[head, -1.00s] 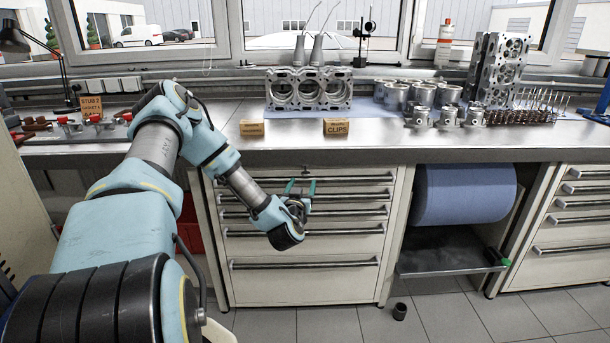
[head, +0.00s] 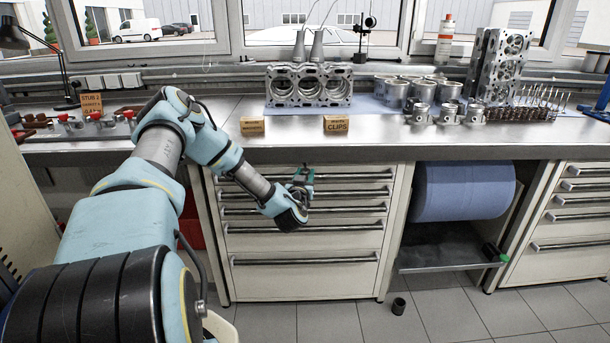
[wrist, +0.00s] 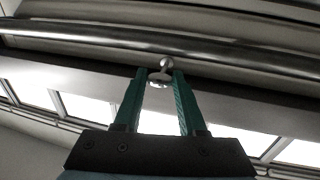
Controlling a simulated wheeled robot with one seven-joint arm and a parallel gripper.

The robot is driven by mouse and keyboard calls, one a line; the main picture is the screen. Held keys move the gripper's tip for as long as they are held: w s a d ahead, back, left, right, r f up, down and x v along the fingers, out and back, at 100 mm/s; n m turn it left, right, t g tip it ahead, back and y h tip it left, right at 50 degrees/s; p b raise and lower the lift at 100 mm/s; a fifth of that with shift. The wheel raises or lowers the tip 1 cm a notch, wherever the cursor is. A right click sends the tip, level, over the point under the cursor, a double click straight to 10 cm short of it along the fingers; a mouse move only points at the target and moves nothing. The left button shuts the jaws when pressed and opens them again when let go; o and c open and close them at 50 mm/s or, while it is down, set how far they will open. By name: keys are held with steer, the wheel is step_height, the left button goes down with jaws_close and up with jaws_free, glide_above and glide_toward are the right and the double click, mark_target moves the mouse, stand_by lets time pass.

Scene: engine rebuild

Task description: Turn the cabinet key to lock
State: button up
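The cabinet key (wrist: 160,73) is a small shiny metal piece with a rounded end, in its lock just under the worktop edge in the wrist view. My gripper (wrist: 161,74) has green fingers, one on each side of the key, and their tips appear to touch it. In the head view my gripper (head: 302,172) is at the top of the drawer cabinet (head: 305,282), against its upper front. The key itself is hidden or too small to make out there. The cabinet's drawers are all closed.
The worktop (head: 300,140) overhangs just above my gripper. Drawer handles (head: 305,261) stick out below it. A cylinder head (head: 309,85) and a small box marked CLIPS (head: 337,125) stand on the worktop. A blue paper roll (head: 463,193) hangs to the right.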

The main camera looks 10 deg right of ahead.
jaws_close()
steer(key=shift+m, duration=0.3)
steer(key=m, duration=0.2)
steer(key=shift+d+r+m, duration=0.1)
steer(key=shift+r+m, duration=0.05)
steer(key=shift+m, duration=0.15)
steer(key=m+g+y+b, duration=0.1)
steer(key=m+b, duration=0.1)
steer(key=m, duration=0.2)
steer(key=shift+m, duration=0.4)
steer(key=m+b, duration=0.1)
steer(key=m, duration=0.1)
steer(key=m+y+b, duration=0.1)
steer(key=m, duration=0.1)
steer(key=shift+r+m+y, duration=0.1)
steer(key=shift+m+y, duration=0.2)
steer(key=shift+m+y+b, duration=0.55)
steer(key=shift+m+y, duration=0.05)
steer(key=shift+m, duration=0.9)
